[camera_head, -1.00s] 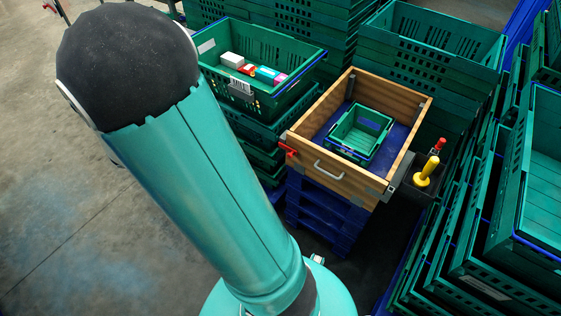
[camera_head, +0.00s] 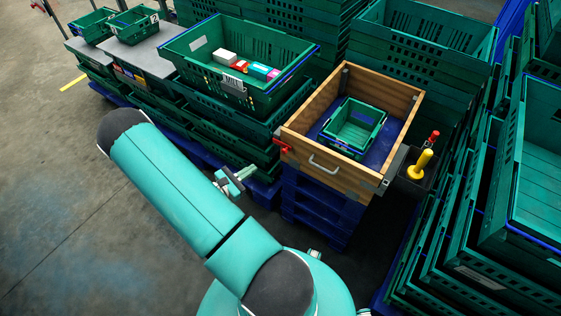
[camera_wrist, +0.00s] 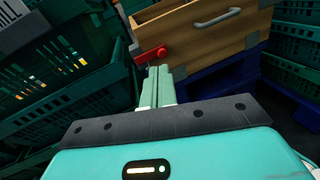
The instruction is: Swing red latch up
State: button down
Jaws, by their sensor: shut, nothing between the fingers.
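The red latch (camera_head: 282,147) is on the front left corner of the wooden box (camera_head: 335,179). It also shows in the wrist view (camera_wrist: 149,56), with its round pivot at the right and its handle pointing left and slightly down. My gripper (camera_wrist: 160,71) is shut and empty. In the wrist view its fingertips appear just below the latch, with no clear contact. In the head view my gripper (camera_head: 236,180) is left of the box and apart from the latch.
The box stands on blue pallets (camera_head: 318,207) and holds a small green crate (camera_head: 352,149). A metal handle (camera_head: 323,166) sticks out of its front. A green crate of packages (camera_head: 195,65) stands at left. A yellow-handled tool (camera_head: 421,163) is at right. Stacked crates (camera_head: 480,205) crowd the right side.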

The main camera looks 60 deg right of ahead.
jog(key=s+d+f+n+t+h, duration=0.2)
jog(key=s+f+n+t, duration=0.2)
jog(key=f, duration=0.6)
jog(key=shift+s+f+n, duration=0.4)
jog(key=shift+s+n, duration=0.1)
jog(key=shift+n, duration=0.5)
jog(key=s+d+r, duration=0.1)
jog(key=d+r, duration=0.3)
jog(key=d, duration=0.6)
jog(key=shift+d+r, duration=0.15)
jog(key=shift+d, duration=0.2)
